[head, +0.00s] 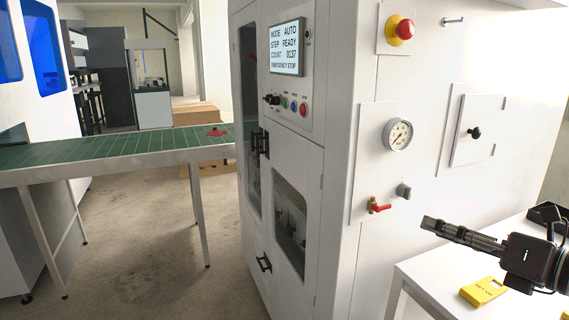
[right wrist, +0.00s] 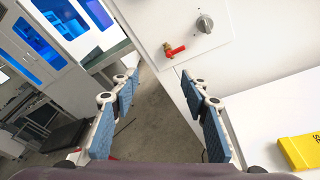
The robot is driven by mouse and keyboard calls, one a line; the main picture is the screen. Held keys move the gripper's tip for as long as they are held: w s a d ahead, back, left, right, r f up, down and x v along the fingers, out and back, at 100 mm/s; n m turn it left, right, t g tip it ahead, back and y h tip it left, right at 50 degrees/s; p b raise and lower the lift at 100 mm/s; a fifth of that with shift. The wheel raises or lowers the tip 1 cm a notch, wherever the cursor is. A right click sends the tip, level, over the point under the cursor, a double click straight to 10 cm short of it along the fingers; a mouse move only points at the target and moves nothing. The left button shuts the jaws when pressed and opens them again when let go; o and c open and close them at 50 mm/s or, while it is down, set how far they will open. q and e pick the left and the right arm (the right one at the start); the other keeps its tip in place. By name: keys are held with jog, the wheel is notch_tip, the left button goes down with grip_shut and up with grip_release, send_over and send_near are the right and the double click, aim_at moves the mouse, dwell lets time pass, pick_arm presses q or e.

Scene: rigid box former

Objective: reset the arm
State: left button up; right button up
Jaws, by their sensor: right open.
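My right gripper (head: 448,232) is at the lower right of the head view, in front of the white machine's side and above the white table. In the right wrist view its two fingers (right wrist: 160,105) stand wide apart with nothing between them. My left gripper does not show. The white box-forming machine (head: 340,200) fills the middle of the head view.
A white table (head: 430,285) at the lower right holds a yellow tag-like item (head: 484,291) and a black object (head: 545,213). A red emergency button (head: 400,29) and a gauge (head: 398,135) stick out of the machine's side. A green conveyor (head: 110,150) stands at left. Floor between them is clear.

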jog(key=w+a+f+m+t+h, duration=0.1)
jog(key=w+a+f+m+t, duration=0.15)
jog(key=a+f+m, duration=0.65)
jog(key=s+d+f+m+g+h, duration=0.1)
jog(key=s+f+m+h, duration=0.25)
jog(key=f+m, duration=0.35)
jog(key=s+d+f+m+g+h, duration=0.1)
jog(key=s+f+m+h, duration=0.1)
jog(key=f+m+h, duration=0.35)
jog(key=s+a+f+m+g+y, duration=0.1)
jog(key=s+f+m+g, duration=0.45)
jog(key=s+f, duration=0.6)
jog(key=s+a+f+m+g+y, duration=0.15)
jog(key=s+f+m+g, duration=0.5)
jog(key=s, duration=0.75)
jog(key=s+f, duration=0.3)
jog(key=f, duration=2.7)
jog(key=s+d+f+g+h, duration=0.1)
jog(key=s+d+f, duration=0.2)
jog(key=s+f, duration=1.1)
jog(key=shift+s, duration=1.05)
